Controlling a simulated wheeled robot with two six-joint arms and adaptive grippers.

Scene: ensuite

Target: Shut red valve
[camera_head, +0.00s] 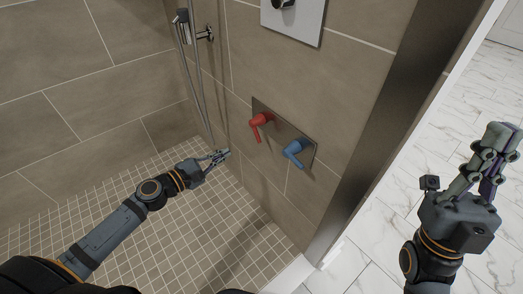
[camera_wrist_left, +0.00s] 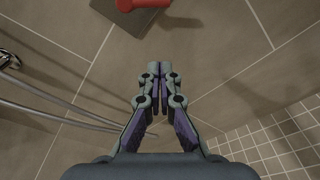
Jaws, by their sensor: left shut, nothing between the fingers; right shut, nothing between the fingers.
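The red valve (camera_head: 260,123) is a lever handle on a dark metal plate (camera_head: 284,138) on the tiled shower wall. In the left wrist view the red valve (camera_wrist_left: 143,3) is cut off at the top edge. The blue valve (camera_head: 295,152) sits to its right on the same plate. My left gripper (camera_head: 224,154) is shut and empty, below and left of the red valve, apart from it. It also shows in the left wrist view (camera_wrist_left: 159,68). My right gripper (camera_head: 506,135) is shut and empty at the far right.
A shower hose and bar (camera_head: 193,70) hang on the wall to the left. A second control plate (camera_head: 294,20) is above. A dark frame post (camera_head: 390,120) stands between the shower and the marble floor (camera_head: 385,220). The space before the valves is clear.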

